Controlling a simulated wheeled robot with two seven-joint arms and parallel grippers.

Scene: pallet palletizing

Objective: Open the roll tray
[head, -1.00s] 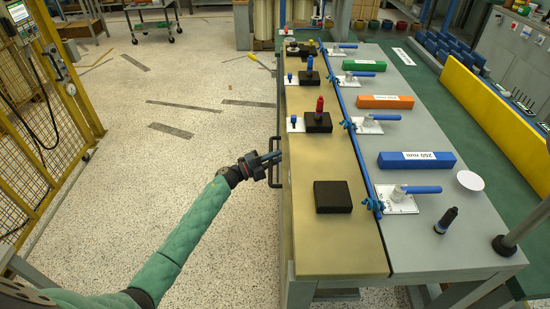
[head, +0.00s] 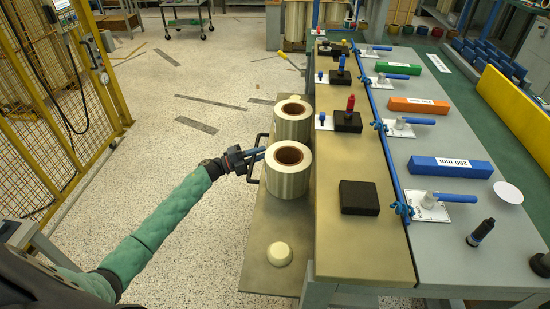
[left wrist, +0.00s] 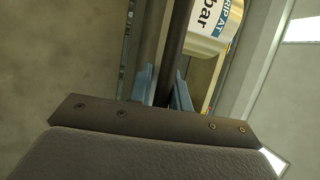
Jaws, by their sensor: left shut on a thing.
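The roll tray (head: 262,225) stands pulled out to the left of the workbench. Two pale rolls with brown cores stand on it, a far roll (head: 294,119) and a near roll (head: 289,170). The black tray handle (head: 251,178) is on its left side. My left gripper (head: 258,155) is shut on the handle. In the left wrist view, the dark handle bar (left wrist: 176,48) runs between the blue-grey fingers (left wrist: 166,94). A labelled roll (left wrist: 207,32) shows beside the bar. My right gripper is not in view.
The workbench (head: 350,250) carries black blocks, blue-handled clamps and coloured bars on the right. A pale domed piece (head: 279,254) sits at the tray's near end. A yellow mesh fence (head: 45,110) stands at the left. The speckled floor between fence and tray is mostly clear.

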